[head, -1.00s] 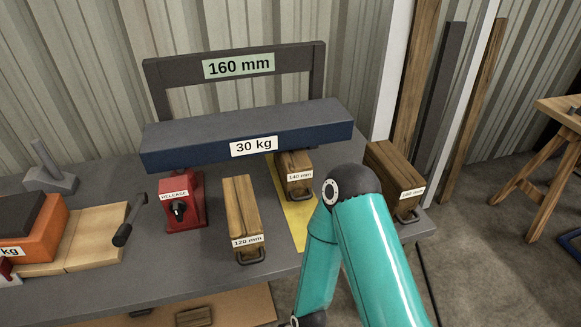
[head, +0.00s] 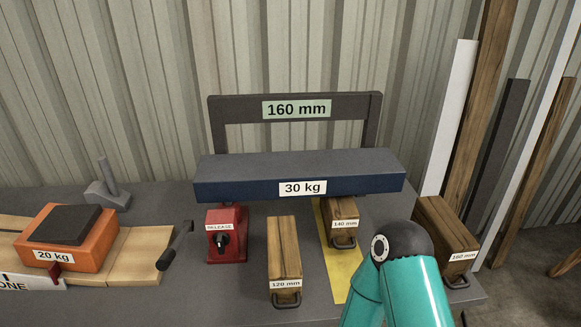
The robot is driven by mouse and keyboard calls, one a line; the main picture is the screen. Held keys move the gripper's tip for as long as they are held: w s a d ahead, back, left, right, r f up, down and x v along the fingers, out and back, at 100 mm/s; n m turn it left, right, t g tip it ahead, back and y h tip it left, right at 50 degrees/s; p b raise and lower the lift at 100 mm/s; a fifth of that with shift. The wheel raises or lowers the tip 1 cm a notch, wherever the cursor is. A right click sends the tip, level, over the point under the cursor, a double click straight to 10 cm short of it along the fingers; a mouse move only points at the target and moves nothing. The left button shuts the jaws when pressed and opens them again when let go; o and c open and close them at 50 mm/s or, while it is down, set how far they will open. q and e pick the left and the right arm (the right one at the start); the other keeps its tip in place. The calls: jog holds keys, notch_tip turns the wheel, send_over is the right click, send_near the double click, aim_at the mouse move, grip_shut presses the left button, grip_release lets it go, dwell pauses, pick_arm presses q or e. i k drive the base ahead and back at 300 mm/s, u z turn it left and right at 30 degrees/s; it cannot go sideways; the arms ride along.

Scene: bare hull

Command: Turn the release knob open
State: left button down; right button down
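The release knob (head: 222,240) is a small black knob on the front of a red box (head: 229,250) labelled RELEASE. The box stands on the grey bench, below the left part of the dark blue 30 kg beam (head: 300,180). The knob's turn angle is too small to read surely. My teal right arm shows at the lower right, in front of the bench, but its gripper is out of the frame. My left gripper is not in view.
Wooden blocks marked 120 mm (head: 284,255), 140 mm (head: 341,212) and 160 mm (head: 447,235) stand right of the red box. The 140 mm block is on a yellow strip (head: 340,266). An orange 20 kg weight (head: 68,238) and a black-handled lever (head: 175,246) are at left.

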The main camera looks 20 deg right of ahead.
aim_at(220, 238)
jog(key=z, duration=0.85)
jog(key=k, duration=1.3)
jog(key=u, duration=0.9)
jog(key=i, duration=1)
jog(key=z, duration=0.05)
